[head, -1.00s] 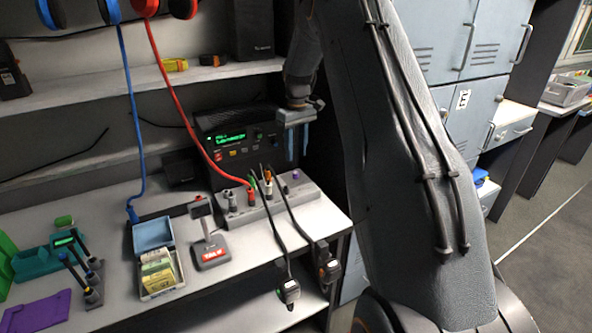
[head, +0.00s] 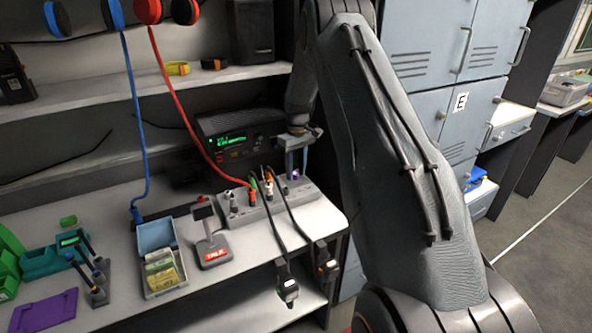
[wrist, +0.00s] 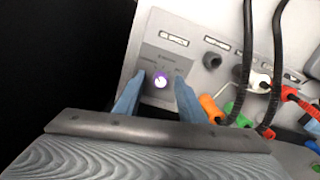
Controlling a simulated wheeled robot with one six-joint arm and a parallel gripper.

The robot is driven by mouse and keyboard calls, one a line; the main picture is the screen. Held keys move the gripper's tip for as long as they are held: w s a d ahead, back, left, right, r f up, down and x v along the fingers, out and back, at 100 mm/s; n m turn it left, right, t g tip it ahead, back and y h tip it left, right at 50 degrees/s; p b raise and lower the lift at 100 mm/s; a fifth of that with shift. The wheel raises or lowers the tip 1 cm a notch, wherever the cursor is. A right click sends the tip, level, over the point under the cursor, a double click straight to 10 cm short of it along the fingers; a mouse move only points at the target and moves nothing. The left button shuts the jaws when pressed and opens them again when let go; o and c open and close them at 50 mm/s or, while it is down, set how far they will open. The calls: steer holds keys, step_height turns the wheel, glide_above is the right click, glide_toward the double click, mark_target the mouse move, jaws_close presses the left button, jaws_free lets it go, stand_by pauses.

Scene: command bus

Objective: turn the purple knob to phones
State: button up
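The purple knob (wrist: 161,83) sits on a small dark label plate at one end of the grey jack box (wrist: 200,28) in the wrist view. It has a pale centre, and the lettering around it is too small to read. My gripper (wrist: 159,98) is open, with one blue finger on each side of the knob and a visible gap to it. In the head view my gripper (head: 296,163) points down over the right end of the jack box (head: 240,215), and the purple knob (head: 295,174) shows between the fingers.
A black radio (head: 232,140) with a green display stands behind the box. A red-labelled stand (head: 213,252) and a blue card box (head: 155,236) are to the left.

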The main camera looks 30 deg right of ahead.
jaws_close()
steer(key=shift+m, duration=0.3)
steer(key=m+b, duration=0.2)
steer(key=m, duration=0.1)
steer(key=shift+f+b, duration=0.1)
steer(key=shift+b, duration=0.25)
steer(key=shift+m+b, duration=0.95)
steer(key=shift+m, duration=1.55)
jaws_free()
